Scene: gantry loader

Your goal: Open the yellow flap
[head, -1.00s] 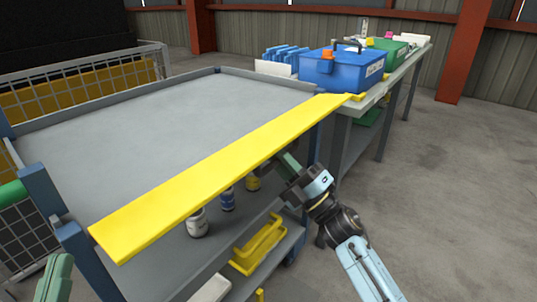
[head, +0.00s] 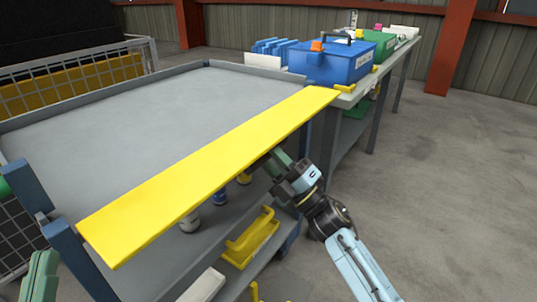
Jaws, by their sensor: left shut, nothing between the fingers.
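The yellow flap (head: 205,180) is a long flat panel running diagonally along the near side of the grey-topped cart (head: 150,110). It slopes outward from the top's edge.
Below the flap, the cart's shelf holds jars (head: 190,221) and a yellow tray (head: 250,238). A bench behind at the right carries a blue box (head: 328,64) and a green box (head: 372,43). Open floor (head: 440,190) lies to the right.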

